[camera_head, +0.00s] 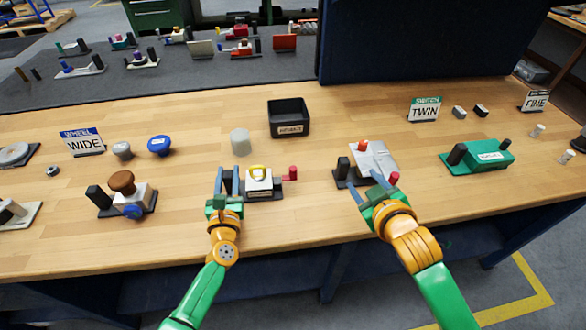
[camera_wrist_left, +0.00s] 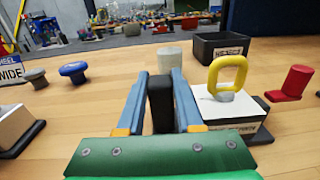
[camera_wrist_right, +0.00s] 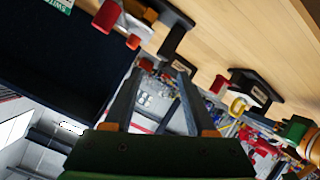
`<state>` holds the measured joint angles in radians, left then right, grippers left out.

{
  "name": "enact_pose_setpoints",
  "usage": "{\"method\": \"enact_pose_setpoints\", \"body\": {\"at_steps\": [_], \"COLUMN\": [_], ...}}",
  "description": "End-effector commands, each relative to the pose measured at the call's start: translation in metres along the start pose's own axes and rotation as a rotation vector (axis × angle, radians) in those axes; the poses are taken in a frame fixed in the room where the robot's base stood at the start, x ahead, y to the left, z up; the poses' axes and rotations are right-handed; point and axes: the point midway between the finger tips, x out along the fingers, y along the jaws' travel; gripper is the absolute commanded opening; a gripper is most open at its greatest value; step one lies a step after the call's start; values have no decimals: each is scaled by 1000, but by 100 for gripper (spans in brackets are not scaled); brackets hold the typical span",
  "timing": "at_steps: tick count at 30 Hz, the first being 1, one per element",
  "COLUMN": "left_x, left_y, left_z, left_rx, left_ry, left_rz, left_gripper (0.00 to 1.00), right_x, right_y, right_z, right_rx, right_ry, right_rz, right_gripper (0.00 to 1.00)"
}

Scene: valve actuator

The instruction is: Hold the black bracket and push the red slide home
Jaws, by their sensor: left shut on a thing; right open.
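My left gripper (camera_head: 227,172) is shut on the black bracket (camera_wrist_left: 160,103), an upright post at the left end of a black base. A white block (camera_head: 258,180) with a yellow ring (camera_wrist_left: 228,72) stands on this base. My right gripper (camera_head: 364,182) is open and empty, in front of a second fixture with a grey plate (camera_head: 374,158). Its fingers (camera_wrist_right: 155,85) appear apart in the right wrist view, with nothing between them.
The second fixture has a black post (camera_head: 343,167) and red knobs (camera_head: 394,178). A black bin (camera_head: 289,118) and a pale cylinder (camera_head: 240,141) stand behind the held fixture. A green box (camera_head: 488,155) is at right. The wood between the two fixtures is clear.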

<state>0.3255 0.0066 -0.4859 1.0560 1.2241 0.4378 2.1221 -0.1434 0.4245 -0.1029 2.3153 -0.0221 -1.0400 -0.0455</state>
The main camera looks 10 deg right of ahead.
Motion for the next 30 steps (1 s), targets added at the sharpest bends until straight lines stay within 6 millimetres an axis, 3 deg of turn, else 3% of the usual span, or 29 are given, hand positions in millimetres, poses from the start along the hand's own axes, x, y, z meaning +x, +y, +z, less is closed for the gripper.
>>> {"method": "enact_pose_setpoints", "body": {"at_steps": [1,3,7,11,21,30], "left_x": [0,0,0,0,0,0], "left_y": [0,0,0,1,0,0], "left_z": [-1,-1,-1,-1,-1,-1], "left_rx": [0,0,-1,-1,-1,-1], "left_ry": [3,3,3,2,2,2], "left_rz": [0,0,1,1,1,1], "left_gripper": [0,0,0,0,0,0], "right_x": [2,2,-1,10,89,114], "right_y": [-31,-65,-99,-109,-124,-128], "right_z": [-9,-25,-46,-54,-66,-69], "right_rx": [114,243,378,408,404,404], "right_ry": [28,66,107,117,115,115], "right_rz": [-63,-136,-213,-230,-227,-226], "right_gripper": [56,56,56,56,56,56]}}
